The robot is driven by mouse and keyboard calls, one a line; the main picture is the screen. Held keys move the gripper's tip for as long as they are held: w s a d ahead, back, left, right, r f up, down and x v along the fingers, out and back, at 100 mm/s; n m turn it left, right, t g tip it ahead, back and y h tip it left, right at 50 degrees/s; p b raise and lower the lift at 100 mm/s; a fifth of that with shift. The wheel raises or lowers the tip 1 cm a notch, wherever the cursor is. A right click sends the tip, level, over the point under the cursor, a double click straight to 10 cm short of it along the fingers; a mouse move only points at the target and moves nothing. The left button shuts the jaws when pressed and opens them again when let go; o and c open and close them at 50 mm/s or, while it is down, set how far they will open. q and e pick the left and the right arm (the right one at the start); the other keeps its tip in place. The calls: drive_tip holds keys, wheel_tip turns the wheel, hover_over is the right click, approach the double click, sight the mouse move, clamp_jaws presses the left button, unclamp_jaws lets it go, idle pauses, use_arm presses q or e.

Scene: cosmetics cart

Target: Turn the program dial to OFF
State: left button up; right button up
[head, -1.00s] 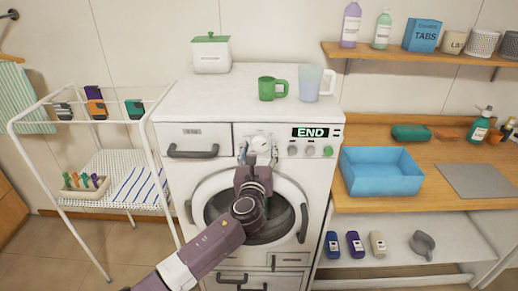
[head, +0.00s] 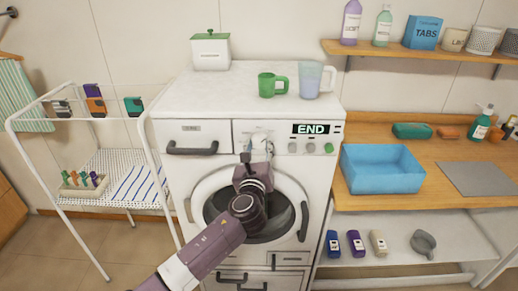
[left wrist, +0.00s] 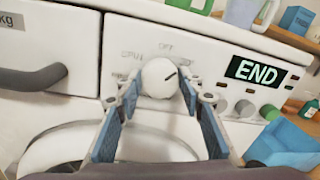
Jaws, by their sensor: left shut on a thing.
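The white program dial (left wrist: 159,78) is on the front panel of the washing machine (head: 222,105), left of the green "END" display (left wrist: 256,71). Faint labels ring the dial, and one at the top (left wrist: 166,46) seems to read OFF. My left gripper (left wrist: 160,88) is shut on the dial, one blue-padded finger on each side. In the head view my left gripper (head: 257,156) partly covers the dial (head: 261,142). My right gripper is in neither current view.
Small round buttons (head: 310,148) sit right of the dial. A drawer handle (head: 192,149) sticks out at left. A green mug (head: 272,86) and a clear jug (head: 317,80) stand on top. A blue bin (head: 382,169) is on the counter at right.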

use_arm(q)
drive_tip(key=n+b, duration=0.2)
drive_tip(key=n, duration=0.1)
drive_tip(key=n+b, duration=0.1)
drive_tip(key=shift+f, duration=0.25)
drive_tip(key=shift+n+b, duration=1.2)
drive_tip(key=shift+n, duration=0.7)
drive_tip(key=shift+r+n, duration=0.1)
drive_tip(key=shift+n, duration=0.2)
drive_tip(key=o, duration=1.2)
drive_tip(key=shift+a, duration=0.1)
drive_tip(key=shift+c, duration=0.2)
drive_tip(key=s, duration=1.2)
drive_tip(key=shift+a+f, duration=0.25)
drive_tip(key=shift+f, duration=0.1)
